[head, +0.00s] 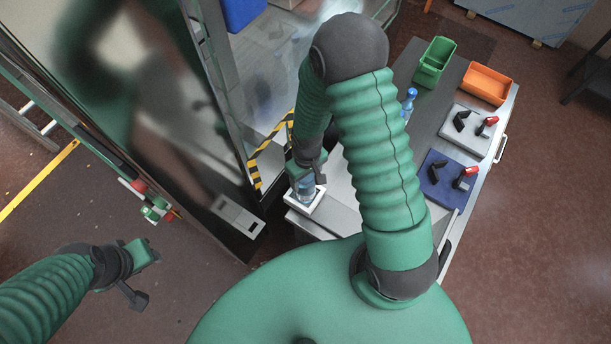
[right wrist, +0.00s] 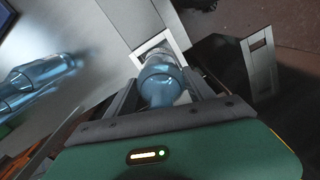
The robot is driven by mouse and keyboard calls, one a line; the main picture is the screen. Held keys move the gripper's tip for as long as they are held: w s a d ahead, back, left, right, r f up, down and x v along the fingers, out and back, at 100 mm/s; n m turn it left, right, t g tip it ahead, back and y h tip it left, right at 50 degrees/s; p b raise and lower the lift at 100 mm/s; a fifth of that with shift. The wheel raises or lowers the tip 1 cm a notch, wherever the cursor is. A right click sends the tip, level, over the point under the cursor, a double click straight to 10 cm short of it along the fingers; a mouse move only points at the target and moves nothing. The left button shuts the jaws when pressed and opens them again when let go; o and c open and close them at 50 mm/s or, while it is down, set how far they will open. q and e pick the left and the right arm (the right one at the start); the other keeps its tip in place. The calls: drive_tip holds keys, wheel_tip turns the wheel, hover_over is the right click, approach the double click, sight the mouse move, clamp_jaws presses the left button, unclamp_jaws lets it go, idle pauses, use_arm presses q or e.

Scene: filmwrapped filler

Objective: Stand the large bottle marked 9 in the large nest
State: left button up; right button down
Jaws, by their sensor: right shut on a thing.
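My right gripper (head: 309,175) is shut on a clear blue bottle (head: 305,188). The bottle also shows between the fingers in the right wrist view (right wrist: 160,80). Its base is at the white square nest (head: 318,204) on the near left corner of the worktop. The nest's white frame shows past the bottle in the right wrist view (right wrist: 176,44). I cannot tell whether the bottle rests on the nest's floor. No number 9 is readable on it. My left gripper (head: 145,275) is open and empty, away at the lower left.
A black-and-yellow striped edge (head: 254,172) and a tall dark glossy panel (head: 185,100) stand just left of the nest. A blue bottle (head: 409,101), a green bin (head: 435,62), an orange bin (head: 487,84), a grey pad (head: 463,142) and a blue pad (head: 436,192) are farther right.

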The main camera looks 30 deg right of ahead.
drive_tip(key=shift+f, duration=0.15)
drive_tip(key=shift+c, duration=1.3)
unclamp_jaws()
wheel_tip(320, 180, up, 16)
drive_tip(key=shift+s+f+b, duration=0.1)
drive_tip(key=shift+s+b, duration=0.05)
drive_tip(key=shift+b, duration=0.95)
drive_tip(key=shift+r, duration=0.5)
